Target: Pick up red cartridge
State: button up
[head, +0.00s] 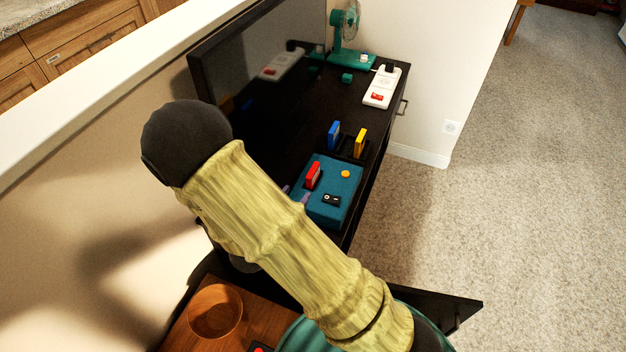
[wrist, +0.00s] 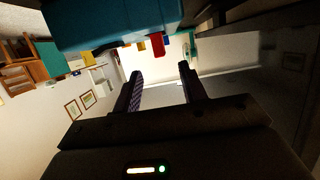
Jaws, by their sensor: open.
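The red cartridge (head: 313,175) stands upright in the teal console (head: 345,187) on the dark cabinet. In the wrist view the red cartridge (wrist: 157,43) sticks out from the teal console (wrist: 110,22), which appears upside down at the top. My gripper (wrist: 163,84) is open with nothing between its fingers, and the cartridge shows ahead of the gap, apart from the fingers. In the head view my arm hides most of the gripper; purple bits of the fingers (head: 296,194) show at the console's left edge.
A blue cartridge (head: 334,134) and a yellow cartridge (head: 360,142) stand in a dark holder behind the console. A white power strip (head: 381,88) and a green fan (head: 346,28) are farther back. A TV (head: 255,75) stands along the left. A wooden bowl (head: 215,312) is at the front.

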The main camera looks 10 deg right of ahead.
aim_at(313, 174)
jog(key=x, duration=0.7)
jog(key=shift+w+b, duration=0.1)
jog(key=shift+b, duration=0.3)
jog(key=shift+b+x, duration=0.45)
jog(key=shift+x, duration=2.15)
jog(key=shift+f, duration=0.1)
grip_shut()
